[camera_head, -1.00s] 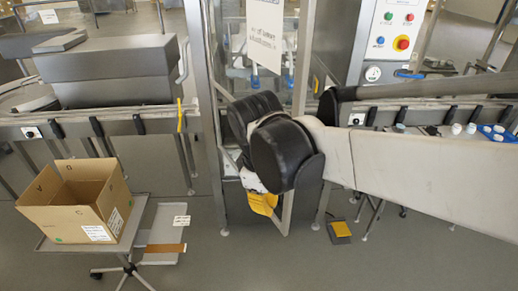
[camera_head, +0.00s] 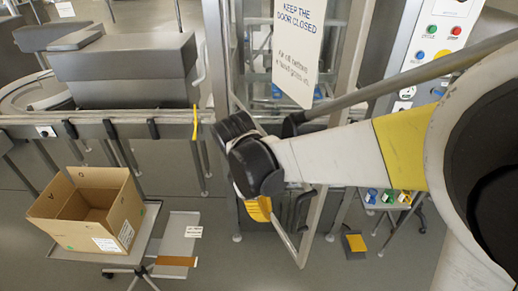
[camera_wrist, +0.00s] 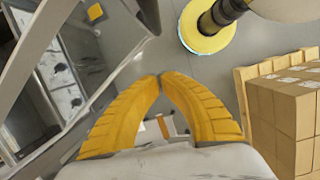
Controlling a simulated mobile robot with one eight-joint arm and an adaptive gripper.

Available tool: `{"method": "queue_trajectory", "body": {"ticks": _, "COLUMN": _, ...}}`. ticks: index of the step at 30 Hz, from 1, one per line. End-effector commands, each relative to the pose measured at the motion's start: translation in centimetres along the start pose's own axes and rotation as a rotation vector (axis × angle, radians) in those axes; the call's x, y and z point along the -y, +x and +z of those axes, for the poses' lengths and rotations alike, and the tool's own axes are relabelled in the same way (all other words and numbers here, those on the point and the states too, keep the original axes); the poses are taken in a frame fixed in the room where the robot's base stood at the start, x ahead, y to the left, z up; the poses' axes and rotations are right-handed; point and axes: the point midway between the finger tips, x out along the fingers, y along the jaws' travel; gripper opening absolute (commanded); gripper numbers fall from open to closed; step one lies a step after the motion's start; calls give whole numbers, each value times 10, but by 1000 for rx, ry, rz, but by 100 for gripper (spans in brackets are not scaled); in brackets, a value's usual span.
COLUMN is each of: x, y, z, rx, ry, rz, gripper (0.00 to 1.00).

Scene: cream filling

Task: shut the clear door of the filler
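The clear door (camera_head: 343,75) of the filler stands open, its metal frame angled out toward me. It bears a white "keep the door closed" sign (camera_head: 298,45). My arm crosses in front of the door's lower part and hides some of it. My gripper (camera_head: 258,208) has yellow fingers and points down beside the lower door frame. In the wrist view, the fingertips (camera_wrist: 161,77) meet with nothing visible between them. The door's frame and pane (camera_wrist: 50,65) are left of the fingers there. I cannot tell whether the gripper touches the door.
An open cardboard box (camera_head: 90,210) sits on a wheeled stand at the left. A conveyor (camera_head: 100,122) runs behind it. A control panel (camera_head: 440,35) is at upper right. A yellow pedal (camera_head: 356,243) lies on the floor. Stacked cartons (camera_wrist: 285,110) show in the wrist view.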

Motion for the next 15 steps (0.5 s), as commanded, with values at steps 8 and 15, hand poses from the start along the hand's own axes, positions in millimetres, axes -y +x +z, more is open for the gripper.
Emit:
{"method": "queue_trajectory", "body": {"ticks": 8, "x": 0, "y": 33, "z": 23, "rx": 0, "ry": 3, "rz": -1, "gripper": 0}}
{"method": "queue_trajectory", "body": {"ticks": 15, "x": 0, "y": 37, "z": 38, "rx": 0, "ry": 1, "rz": -1, "gripper": 0}}
